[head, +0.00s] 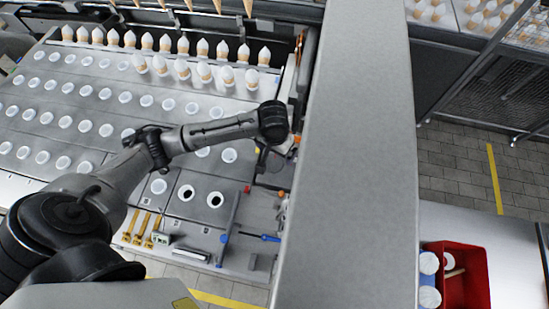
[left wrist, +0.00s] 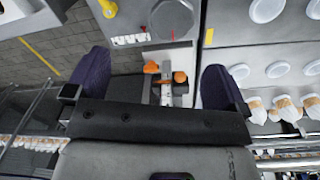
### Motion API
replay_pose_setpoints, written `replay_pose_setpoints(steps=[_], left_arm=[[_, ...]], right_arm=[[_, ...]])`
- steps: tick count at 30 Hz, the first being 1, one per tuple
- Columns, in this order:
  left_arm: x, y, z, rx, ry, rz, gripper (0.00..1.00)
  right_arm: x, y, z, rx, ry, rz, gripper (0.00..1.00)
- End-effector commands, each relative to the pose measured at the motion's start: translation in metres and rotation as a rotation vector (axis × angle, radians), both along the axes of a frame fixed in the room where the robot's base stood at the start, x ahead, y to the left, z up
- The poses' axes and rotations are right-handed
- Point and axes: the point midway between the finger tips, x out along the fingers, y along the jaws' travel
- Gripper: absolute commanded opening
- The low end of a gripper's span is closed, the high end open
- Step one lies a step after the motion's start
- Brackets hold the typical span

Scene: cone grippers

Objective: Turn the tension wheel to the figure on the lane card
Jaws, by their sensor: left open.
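My left gripper (head: 264,160) hangs from the wrist above the right end of the machine deck. In the left wrist view the gripper (left wrist: 155,72) has its two dark purple fingers wide apart, with nothing held between them. A round grey part, apparently the tension wheel (left wrist: 172,18), sits beyond the fingers at the top of that view, apart from them. A pale strip with a red mark lies beside it. In the head view my wrist largely hides this spot. I cannot make out the lane card or any figure for certain. My right gripper is not in view.
Orange knobs (left wrist: 179,77) on a small fitting show between the fingers. Rows of filled cones (head: 165,43) stand at the deck's back. Several yellow-handled tools (head: 139,228) lie at its front. A grey beam (head: 350,160) crosses the head view; a red bin (head: 470,275) stands beyond.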

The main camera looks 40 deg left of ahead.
Motion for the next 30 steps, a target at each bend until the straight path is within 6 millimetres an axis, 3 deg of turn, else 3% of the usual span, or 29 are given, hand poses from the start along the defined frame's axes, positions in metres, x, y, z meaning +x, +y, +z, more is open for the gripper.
replay_pose_setpoints(steps=[4, 10, 24, 30], left_arm=[[0.013, 0.018, 0.002, 0.025, 0.021, 0.069, 1.0], [0.016, 0.024, -0.01, 0.031, 0.035, 0.097, 1.0], [0.015, 0.023, -0.094, 0.032, 0.033, 0.094, 1.0], [0.016, 0.023, -0.118, 0.032, 0.032, 0.094, 1.0]], right_arm=[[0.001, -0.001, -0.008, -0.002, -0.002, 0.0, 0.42], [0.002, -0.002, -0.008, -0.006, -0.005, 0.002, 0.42], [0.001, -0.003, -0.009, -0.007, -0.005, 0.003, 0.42], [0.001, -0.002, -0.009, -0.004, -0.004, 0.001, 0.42]])
